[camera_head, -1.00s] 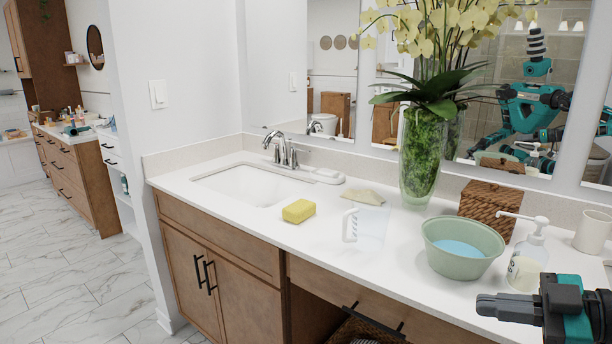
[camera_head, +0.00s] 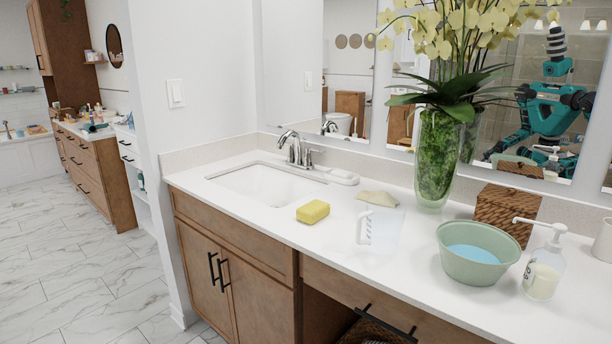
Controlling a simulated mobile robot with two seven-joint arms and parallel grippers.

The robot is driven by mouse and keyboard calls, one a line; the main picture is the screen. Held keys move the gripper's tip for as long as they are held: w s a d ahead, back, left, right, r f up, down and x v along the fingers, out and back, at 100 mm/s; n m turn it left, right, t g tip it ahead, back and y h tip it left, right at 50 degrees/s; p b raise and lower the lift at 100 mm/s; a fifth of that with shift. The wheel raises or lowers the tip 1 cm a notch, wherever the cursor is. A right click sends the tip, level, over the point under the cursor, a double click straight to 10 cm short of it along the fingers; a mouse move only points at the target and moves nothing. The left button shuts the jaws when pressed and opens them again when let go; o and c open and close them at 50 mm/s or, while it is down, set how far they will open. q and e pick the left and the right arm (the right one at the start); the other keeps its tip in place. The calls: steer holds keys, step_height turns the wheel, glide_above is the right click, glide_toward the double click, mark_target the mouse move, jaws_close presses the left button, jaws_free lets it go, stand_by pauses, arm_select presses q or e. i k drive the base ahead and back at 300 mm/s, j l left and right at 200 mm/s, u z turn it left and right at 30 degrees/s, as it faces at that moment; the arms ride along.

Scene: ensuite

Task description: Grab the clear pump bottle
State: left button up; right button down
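The clear pump bottle (camera_head: 543,272) stands upright on the white counter at the right. It has a white pump head with its nozzle pointing left, and pale liquid inside. It stands just right of the green basin (camera_head: 470,251), which holds blue water. Neither of my grippers shows directly in the head view. The mirror shows a small reflection of my teal body, too small to tell the grippers' state.
A wicker box (camera_head: 507,212) and a white cup (camera_head: 603,241) stand behind the bottle. A tall glass vase (camera_head: 436,160) with orchids, a clear pitcher (camera_head: 381,231) and a yellow sponge (camera_head: 313,212) are further left. The counter's front edge before the bottle is clear.

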mark_target(545, 269)
steer(key=z, duration=1.3)
